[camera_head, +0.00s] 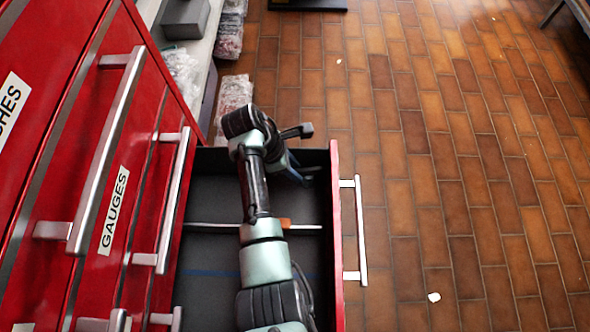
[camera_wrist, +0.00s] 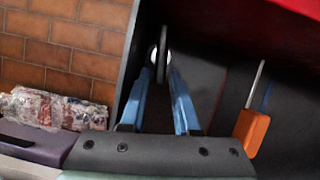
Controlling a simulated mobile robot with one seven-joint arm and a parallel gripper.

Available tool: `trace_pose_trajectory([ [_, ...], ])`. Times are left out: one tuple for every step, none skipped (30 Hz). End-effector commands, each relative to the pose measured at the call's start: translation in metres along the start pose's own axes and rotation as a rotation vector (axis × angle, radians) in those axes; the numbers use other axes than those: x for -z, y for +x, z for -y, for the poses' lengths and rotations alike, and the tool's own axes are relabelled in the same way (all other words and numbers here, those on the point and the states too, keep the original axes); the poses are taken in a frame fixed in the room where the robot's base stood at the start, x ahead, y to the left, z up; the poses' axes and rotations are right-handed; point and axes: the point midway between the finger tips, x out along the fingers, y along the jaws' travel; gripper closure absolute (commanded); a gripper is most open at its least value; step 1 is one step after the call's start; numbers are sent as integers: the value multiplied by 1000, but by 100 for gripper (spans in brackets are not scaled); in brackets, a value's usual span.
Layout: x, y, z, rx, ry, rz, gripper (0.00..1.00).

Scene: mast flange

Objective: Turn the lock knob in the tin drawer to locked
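The open red drawer (camera_head: 336,200) has a dark grey inside. My gripper (camera_wrist: 161,72) reaches into its far end, beside the far wall. In the wrist view, a dark upright grip of the lock knob (camera_wrist: 163,50) shows between the two blue fingertips, with pale round parts on both sides of it. The fingers come very near the grip, but I cannot tell whether they press on it. In the head view my arm and wrist hide the knob and most of the fingers. No marking for locked or unlocked is readable.
A screwdriver with an orange handle (camera_wrist: 252,131) lies in the drawer, partly under my arm in the head view. The red cabinet with labelled drawers and silver handles (camera_head: 108,150) stands at left. Wrapped packs (camera_head: 234,92) lie beyond. The brick floor (camera_head: 450,180) at right is mostly clear.

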Motion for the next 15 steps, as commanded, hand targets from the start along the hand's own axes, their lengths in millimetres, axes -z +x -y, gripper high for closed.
trace_pose_trajectory([
  [0, 2, 0, 0, 0, 0, 70],
  [0, 2, 0, 0, 0, 0, 70],
  [0, 2, 0, 0, 0, 0, 70],
  [0, 2, 0, 0, 0, 0, 70],
  [0, 2, 0, 0, 0, 0, 70],
  [-1, 2, 0, 0, 0, 0, 70],
  [-1, 2, 0, 0, 0, 0, 70],
  [0, 2, 0, 0, 0, 0, 70],
  [0, 2, 0, 0, 1, 0, 72],
  [0, 2, 0, 0, 1, 0, 77],
  [0, 2, 0, 0, 1, 0, 83],
  [0, 2, 0, 0, 1, 0, 90],
  [0, 2, 0, 0, 1, 0, 95],
  [0, 2, 0, 0, 1, 0, 100],
  [0, 2, 0, 0, 1, 0, 100],
])
